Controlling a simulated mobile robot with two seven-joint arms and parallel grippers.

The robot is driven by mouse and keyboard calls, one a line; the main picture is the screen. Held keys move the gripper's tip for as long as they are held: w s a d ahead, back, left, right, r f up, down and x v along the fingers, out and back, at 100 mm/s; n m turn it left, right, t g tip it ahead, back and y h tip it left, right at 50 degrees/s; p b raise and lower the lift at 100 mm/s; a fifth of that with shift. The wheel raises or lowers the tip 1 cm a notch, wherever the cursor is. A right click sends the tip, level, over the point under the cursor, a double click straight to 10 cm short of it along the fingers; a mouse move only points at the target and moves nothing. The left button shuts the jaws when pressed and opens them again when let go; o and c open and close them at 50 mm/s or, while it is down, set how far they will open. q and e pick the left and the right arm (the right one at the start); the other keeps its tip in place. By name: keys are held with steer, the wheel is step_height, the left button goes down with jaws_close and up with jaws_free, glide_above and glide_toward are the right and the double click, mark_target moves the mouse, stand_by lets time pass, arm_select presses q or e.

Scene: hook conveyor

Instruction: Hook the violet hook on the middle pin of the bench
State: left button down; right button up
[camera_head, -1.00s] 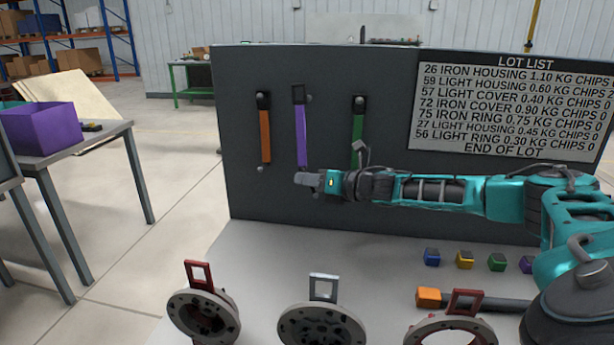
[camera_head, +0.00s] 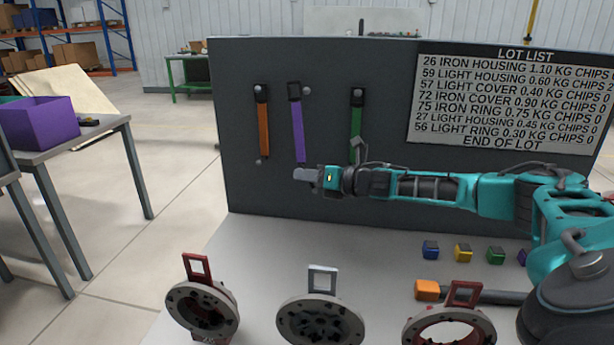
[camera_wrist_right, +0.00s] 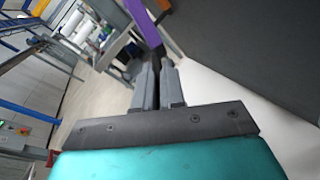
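The violet hook (camera_head: 298,135) is a long violet strip with a dark top end, upright and tilted slightly left at the top, in front of the grey board. Its dark top overlaps the left side of a pin (camera_head: 307,91); I cannot tell whether they touch. My right gripper (camera_head: 304,174) is at the hook's lower end. In the right wrist view its fingers (camera_wrist_right: 157,82) are closed around the hook's dark end, with the violet strip (camera_wrist_right: 143,22) running beyond the tips. An orange hook (camera_head: 263,130) and a green hook (camera_head: 356,125) hang on either side. My left gripper is out of view.
The board (camera_head: 230,120) carries a lot list (camera_head: 510,98) at right. Several flanged parts with loops, such as one (camera_head: 202,305), stand on the bench top (camera_head: 250,250) in front. Small coloured blocks (camera_head: 463,252) lie at right. A violet bin (camera_head: 38,122) stands on a left table.

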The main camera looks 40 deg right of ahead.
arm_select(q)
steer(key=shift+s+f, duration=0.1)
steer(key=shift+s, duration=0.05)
arm_select(e)
steer(key=o, duration=0.5)
steer(key=shift+r, duration=0.1)
steer(key=shift+o, duration=0.2)
